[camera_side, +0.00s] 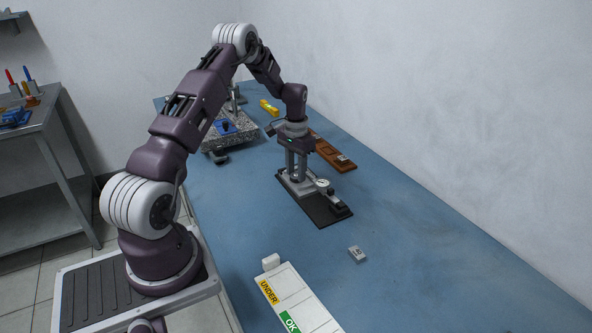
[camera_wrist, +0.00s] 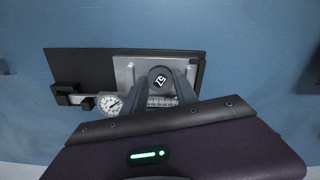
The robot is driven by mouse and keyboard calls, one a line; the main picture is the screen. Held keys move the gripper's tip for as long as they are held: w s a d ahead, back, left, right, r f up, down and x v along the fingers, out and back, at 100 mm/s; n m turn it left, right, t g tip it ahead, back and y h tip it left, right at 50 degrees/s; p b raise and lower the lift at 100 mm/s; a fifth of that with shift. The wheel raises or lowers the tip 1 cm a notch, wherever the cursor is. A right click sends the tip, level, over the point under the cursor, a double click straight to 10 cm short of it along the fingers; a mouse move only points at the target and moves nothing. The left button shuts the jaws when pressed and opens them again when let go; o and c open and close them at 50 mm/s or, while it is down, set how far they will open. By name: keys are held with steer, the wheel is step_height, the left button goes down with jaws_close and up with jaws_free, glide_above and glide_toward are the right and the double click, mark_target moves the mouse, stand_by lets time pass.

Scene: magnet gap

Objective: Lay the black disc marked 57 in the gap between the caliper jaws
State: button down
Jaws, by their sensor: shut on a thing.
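The black disc marked 57 (camera_wrist: 161,79) shows in the wrist view between my gripper's two fingertips, with its white label facing up. My gripper (camera_wrist: 168,84) is shut on the disc and points down over the silver plate (camera_wrist: 126,72) of the caliper stand. In the side view my gripper (camera_side: 298,178) is low over the far end of the stand's dark base (camera_side: 327,211). The caliper's round white dial (camera_wrist: 110,104) is left of the fingers in the wrist view; the dial also shows in the side view (camera_side: 322,184). My fingers hide the jaws and gap, so I cannot tell whether the disc touches them.
A small grey block (camera_side: 357,254) lies on the blue bench (camera_side: 430,245). A white tray (camera_side: 309,303) labelled UNDER and OK is at the near edge. A brown wooden tray (camera_side: 330,152) lies behind my gripper, and a granite plate (camera_side: 235,132) stands farther back left.

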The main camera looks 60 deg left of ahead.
steer(key=shift+f, duration=0.1)
steer(key=c, duration=0.9)
jaws_free()
steer(key=c, duration=0.5)
steer(key=shift+r, duration=2.25)
steer(key=o, duration=0.6)
steer(key=shift+c, duration=0.2)
step_height(320, 180, up, 7)
